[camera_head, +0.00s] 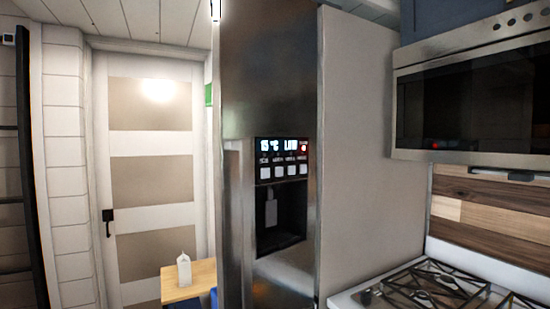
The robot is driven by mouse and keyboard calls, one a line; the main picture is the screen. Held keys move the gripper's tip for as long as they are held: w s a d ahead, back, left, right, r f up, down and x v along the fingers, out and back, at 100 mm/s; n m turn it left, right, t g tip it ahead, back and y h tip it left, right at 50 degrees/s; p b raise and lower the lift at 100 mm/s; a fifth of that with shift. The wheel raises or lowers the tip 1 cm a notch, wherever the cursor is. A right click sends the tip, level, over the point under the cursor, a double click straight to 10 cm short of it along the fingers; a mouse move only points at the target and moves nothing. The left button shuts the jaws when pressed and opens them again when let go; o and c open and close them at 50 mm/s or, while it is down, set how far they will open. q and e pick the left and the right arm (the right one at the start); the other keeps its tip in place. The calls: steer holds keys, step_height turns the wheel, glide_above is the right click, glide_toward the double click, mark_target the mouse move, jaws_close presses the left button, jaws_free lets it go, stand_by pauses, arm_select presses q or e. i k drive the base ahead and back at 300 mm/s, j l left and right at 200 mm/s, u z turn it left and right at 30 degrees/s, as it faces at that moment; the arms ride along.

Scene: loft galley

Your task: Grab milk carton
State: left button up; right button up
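A white milk carton (184,270) stands upright on a small wooden table (180,293) at the lower left of the head view. The carton is small and far off, beyond the fridge's left edge. The table's right part is cut off by the fridge. Neither of my grippers shows in the head view.
A tall steel fridge (268,70) with a dispenser panel stands in the middle. A gas stove (430,287) and a microwave (475,100) are at the right. A panelled door (155,145) is behind the table. A dark ladder-like frame (30,170) stands at the far left. Something blue (185,304) shows below the table.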

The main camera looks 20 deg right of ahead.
mark_target(184, 264)
steer(key=i+j+z, duration=0.8)
steer(key=j+z, duration=0.2)
steer(key=l, duration=0.1)
